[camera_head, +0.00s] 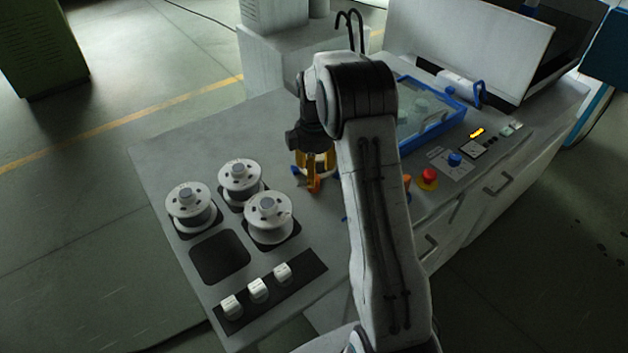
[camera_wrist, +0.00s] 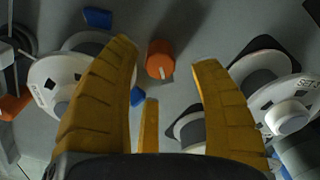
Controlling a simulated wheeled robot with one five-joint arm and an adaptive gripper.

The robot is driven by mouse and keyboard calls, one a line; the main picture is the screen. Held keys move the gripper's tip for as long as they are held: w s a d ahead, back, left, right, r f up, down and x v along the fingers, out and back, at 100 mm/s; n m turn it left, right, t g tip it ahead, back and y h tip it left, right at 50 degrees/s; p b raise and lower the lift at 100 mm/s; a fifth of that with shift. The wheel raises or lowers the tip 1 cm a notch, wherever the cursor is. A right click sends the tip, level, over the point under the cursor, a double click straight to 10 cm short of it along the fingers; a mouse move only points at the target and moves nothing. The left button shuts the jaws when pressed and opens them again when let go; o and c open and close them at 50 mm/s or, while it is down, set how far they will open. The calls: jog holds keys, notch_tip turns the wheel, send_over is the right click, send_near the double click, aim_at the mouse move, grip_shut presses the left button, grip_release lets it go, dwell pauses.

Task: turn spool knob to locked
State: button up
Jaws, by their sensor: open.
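An orange round knob (camera_wrist: 160,59) with a pale pointer mark stands on the grey surface in the wrist view. Its mark points toward the bottom of that picture; no position label is readable. My gripper (camera_wrist: 166,62) is open, its yellow fingers on either side of the knob in the picture, with nothing held between them. Whether the fingers touch it I cannot tell. In the head view my gripper (camera_head: 315,170) points down over the bench, right of the white spools; the orange patch there cannot be clearly told apart from the fingers.
A white spool (camera_wrist: 62,82) lies left of the knob in the wrist view, another spool (camera_wrist: 284,95) right. In the head view several spools (camera_head: 268,207) stand at left, near white blocks (camera_head: 258,290). A blue-framed tank (camera_head: 455,118) and red button (camera_head: 428,176) lie right.

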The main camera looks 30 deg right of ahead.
jog(key=shift+f+p, duration=0.3)
jog(key=shift+f, duration=2)
jog(key=shift+o, duration=0.2)
jog(key=shift+s+f, duration=0.1)
jog(key=shift+s, duration=0.05)
grip_shut()
